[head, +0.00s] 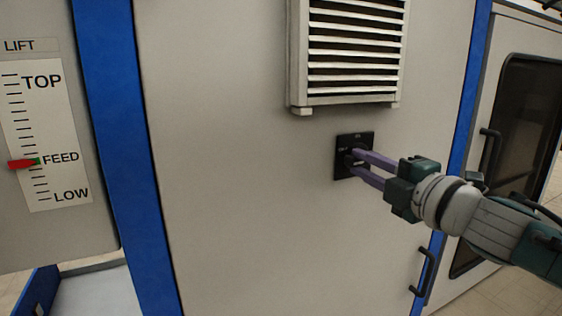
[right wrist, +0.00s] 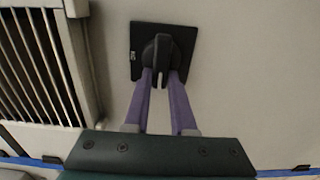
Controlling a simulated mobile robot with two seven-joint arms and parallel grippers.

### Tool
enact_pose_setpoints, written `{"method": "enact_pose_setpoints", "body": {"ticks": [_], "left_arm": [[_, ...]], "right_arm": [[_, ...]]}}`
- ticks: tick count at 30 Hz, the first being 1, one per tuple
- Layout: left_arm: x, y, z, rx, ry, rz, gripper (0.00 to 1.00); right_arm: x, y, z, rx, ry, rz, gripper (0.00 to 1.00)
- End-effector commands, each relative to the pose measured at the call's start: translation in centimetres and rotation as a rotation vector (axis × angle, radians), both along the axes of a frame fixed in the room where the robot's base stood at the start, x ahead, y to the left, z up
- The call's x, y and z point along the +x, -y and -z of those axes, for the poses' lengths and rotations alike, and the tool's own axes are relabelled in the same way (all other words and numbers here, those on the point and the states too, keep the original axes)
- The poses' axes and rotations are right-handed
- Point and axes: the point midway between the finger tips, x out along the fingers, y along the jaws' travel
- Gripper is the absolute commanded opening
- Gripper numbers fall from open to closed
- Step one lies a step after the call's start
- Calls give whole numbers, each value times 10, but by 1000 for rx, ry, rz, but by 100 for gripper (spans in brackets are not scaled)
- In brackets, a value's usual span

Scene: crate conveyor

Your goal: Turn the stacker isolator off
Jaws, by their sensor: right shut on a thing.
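The isolator is a black square plate (head: 341,171) on the grey cabinet panel, below a louvred vent, with a black rotary knob on it. In the right wrist view the plate (right wrist: 138,35) and its knob (right wrist: 160,52) show close up. My right gripper (head: 355,160) has its two purple fingers at the plate, one on each side of the knob, shut on it. The fingers also show in the right wrist view (right wrist: 160,85). The lettering on the plate is too small to read surely. My left gripper is not in view.
A louvred vent (head: 350,100) juts out just above the isolator. A LIFT scale (head: 45,130) with a red pointer at FEED is at the left. Black handles (head: 424,272) and (head: 489,150) stick out at the right. The panel left of the isolator is bare.

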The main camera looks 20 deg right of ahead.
Motion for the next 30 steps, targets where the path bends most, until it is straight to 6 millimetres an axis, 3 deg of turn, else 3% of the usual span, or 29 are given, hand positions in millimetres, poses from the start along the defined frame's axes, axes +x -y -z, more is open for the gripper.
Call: {"method": "enact_pose_setpoints", "body": {"ticks": [1,9,20,30], "left_arm": [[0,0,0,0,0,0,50],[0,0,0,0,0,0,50],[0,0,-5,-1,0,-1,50],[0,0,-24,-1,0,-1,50]], "right_arm": [[0,1,0,0,-1,1,26],[0,0,0,1,0,1,54],[-9,1,0,3,-2,0,54],[-68,5,-1,5,-4,1,54]]}}
